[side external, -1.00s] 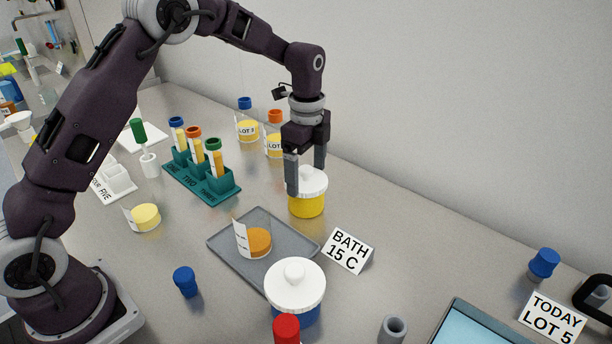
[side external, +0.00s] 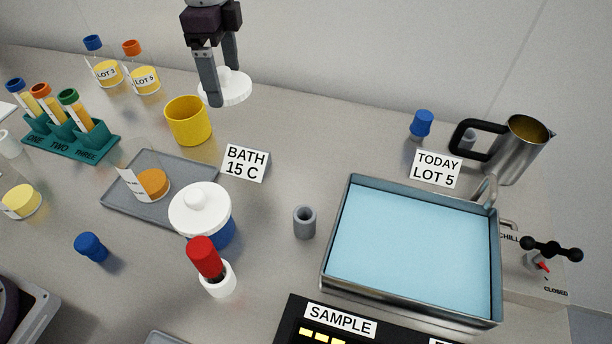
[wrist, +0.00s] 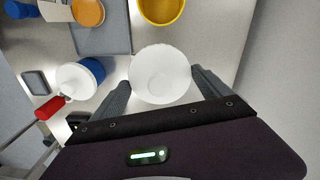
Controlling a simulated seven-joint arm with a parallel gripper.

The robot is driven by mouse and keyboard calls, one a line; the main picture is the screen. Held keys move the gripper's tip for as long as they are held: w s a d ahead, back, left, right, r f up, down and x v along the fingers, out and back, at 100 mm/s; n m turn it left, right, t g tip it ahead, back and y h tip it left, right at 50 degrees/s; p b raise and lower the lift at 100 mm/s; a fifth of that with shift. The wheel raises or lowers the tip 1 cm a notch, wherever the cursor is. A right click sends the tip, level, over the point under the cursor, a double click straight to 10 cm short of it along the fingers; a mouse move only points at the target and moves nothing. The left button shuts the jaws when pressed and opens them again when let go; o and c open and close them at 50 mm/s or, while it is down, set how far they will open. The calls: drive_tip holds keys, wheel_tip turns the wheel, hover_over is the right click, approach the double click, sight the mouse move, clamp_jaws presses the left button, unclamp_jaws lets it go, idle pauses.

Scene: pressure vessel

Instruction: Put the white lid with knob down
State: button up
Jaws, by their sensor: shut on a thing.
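My gripper (side external: 223,84) is shut on a white lid (side external: 237,90), which it holds in the air above the bench, to the right of and behind the yellow pot. In the wrist view the lid (wrist: 160,73) sits between the two fingers; its knob is hidden by the fingers in the side view. The yellow pot (side external: 188,122) stands open on the bench. It also shows at the top edge of the wrist view (wrist: 162,10). A second white knobbed lid (side external: 200,209) sits on a blue pot (side external: 222,235) near the front.
A grey tray (side external: 125,202) holds an orange-filled dish. A BATH 15 C card (side external: 245,163) stands right of the yellow pot. A grey cup (side external: 304,222) and a water bath (side external: 415,250) are further right. Bare bench lies behind the card, right of the lid.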

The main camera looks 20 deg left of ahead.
hover_over(313, 188)
wheel_tip(313, 188, down, 4)
wheel_tip(313, 188, down, 10)
drive_tip(key=shift+r, duration=0.1)
drive_tip(key=o, duration=1.1)
wheel_tip(313, 188, up, 12)
drive_tip(key=shift+r, duration=0.1)
